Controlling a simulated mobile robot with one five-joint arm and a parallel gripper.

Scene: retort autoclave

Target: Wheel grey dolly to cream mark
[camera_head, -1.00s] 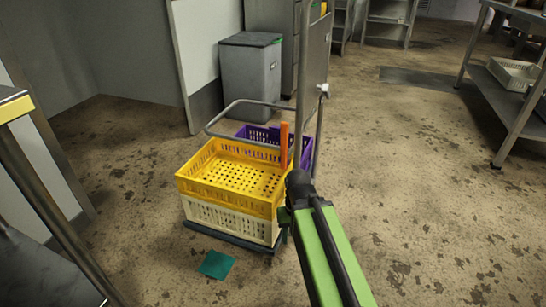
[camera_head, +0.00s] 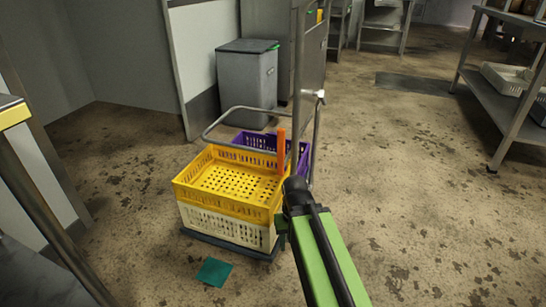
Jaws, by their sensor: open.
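The grey dolly stands left of centre, with its dark deck (camera_head: 230,245) low on the floor and a grey tube handle (camera_head: 212,128) rising behind its load. It carries a yellow crate (camera_head: 195,188) stacked on a cream crate (camera_head: 215,222), with a purple crate (camera_head: 250,140) behind them. My gripper (camera_head: 290,203), at the end of my green arm, is open at the right side of the stacked crates. My wrist hides most of its jaws, and I cannot tell whether it touches the dolly. No cream mark on the floor is visible.
A teal square mark (camera_head: 214,271) lies on the floor in front of the dolly. A grey bin (camera_head: 245,80) and a white partition (camera_head: 197,55) stand behind. A metal shelf (camera_head: 505,85) stands at the right. The floor between dolly and shelf is clear.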

